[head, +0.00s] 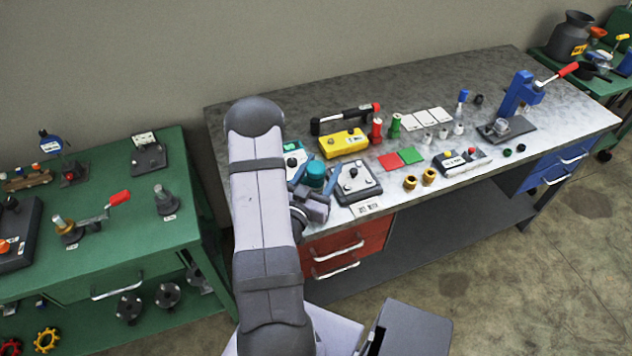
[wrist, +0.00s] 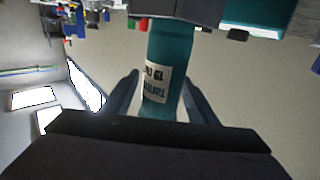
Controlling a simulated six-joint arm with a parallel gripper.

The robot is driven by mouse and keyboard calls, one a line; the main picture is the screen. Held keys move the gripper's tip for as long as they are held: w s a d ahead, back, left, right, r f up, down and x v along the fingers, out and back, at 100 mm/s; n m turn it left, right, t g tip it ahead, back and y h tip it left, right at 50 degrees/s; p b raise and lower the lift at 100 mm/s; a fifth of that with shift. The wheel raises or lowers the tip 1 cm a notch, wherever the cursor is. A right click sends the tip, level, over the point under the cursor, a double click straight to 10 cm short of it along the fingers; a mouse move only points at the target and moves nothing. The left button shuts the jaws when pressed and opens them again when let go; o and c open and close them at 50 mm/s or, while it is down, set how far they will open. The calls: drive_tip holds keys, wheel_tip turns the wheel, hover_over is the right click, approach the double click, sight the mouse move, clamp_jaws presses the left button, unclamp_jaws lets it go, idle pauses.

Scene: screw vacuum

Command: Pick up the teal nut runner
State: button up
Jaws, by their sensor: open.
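The teal nut runner (head: 316,170) is at the left front of the grey bench, its round end showing upward in the head view. In the wrist view, which appears upside down, its teal handle (wrist: 163,60) with a white printed label lies between the two fingers of my gripper (wrist: 160,95). My gripper (head: 314,178) is open around the handle. A gap shows beside the left finger; contact on the right side is unclear. The tool's lower part is hidden behind my gripper and arm in the head view.
A grey tray-like device (head: 358,183) stands close to the right of my gripper. A yellow box (head: 343,142) and a black tool with a red end (head: 345,119) lie behind. A white label card (head: 366,208) lies near the front edge. A green bench (head: 120,205) stands left.

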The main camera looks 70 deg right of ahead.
clamp_jaws()
drive_tip(key=shift+r, duration=0.25)
wheel_tip(320, 180, up, 10)
drive_tip(key=shift+f+p, duration=0.2)
drive_tip(key=shift+p, duration=0.25)
idle(0.8)
idle(0.3)
